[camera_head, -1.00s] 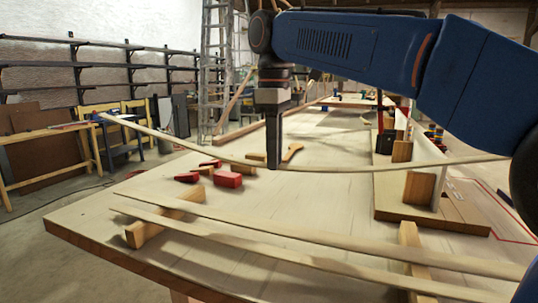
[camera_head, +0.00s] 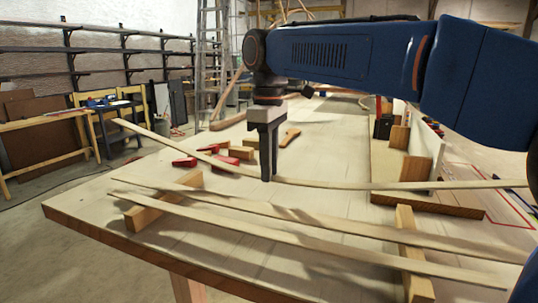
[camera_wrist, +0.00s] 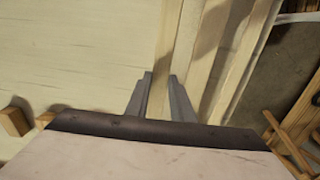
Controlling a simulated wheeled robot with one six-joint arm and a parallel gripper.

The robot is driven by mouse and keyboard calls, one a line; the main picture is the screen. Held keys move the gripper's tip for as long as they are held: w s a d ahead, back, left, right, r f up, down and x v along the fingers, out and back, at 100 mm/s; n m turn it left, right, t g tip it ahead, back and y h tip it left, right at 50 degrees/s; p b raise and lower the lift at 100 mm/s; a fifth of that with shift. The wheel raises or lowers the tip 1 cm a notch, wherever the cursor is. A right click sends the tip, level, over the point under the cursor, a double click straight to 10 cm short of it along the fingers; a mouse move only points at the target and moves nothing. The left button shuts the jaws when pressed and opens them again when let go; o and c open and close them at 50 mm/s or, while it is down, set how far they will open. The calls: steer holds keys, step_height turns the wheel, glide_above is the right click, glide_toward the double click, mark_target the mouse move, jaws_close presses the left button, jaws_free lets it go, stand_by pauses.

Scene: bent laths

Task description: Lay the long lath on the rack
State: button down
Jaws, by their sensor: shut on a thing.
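My gripper (camera_head: 267,178) is shut on a long, pale, bowed lath (camera_head: 345,185). In the head view the lath runs from the upper left, where its end is raised, to the right edge. It looks just above the tabletop, but the exact gap is unclear. In the wrist view the lath (camera_wrist: 162,70) stands between the two fingers (camera_wrist: 158,95). A dark rack (camera_head: 68,52) of bracketed bars is on the wall at the back left; its bars look empty. Whether this is the task's rack is not certain.
Two other laths (camera_head: 300,238) lie across two wooden blocks (camera_head: 412,245) near the table's front edge. Red clamps (camera_head: 225,163) and small wood pieces (camera_head: 289,137) lie behind the held lath. A low wooden stand (camera_head: 420,200) with upright blocks is at the right.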

steer(key=shift+f, duration=2.95)
steer(key=shift+f, duration=0.6)
steer(key=c, duration=1.5)
jaws_free()
steer(key=shift+o, duration=1.1)
steer(key=shift+r, duration=0.15)
steer(key=shift+r, duration=2.85)
steer(key=shift+r, duration=3.55)
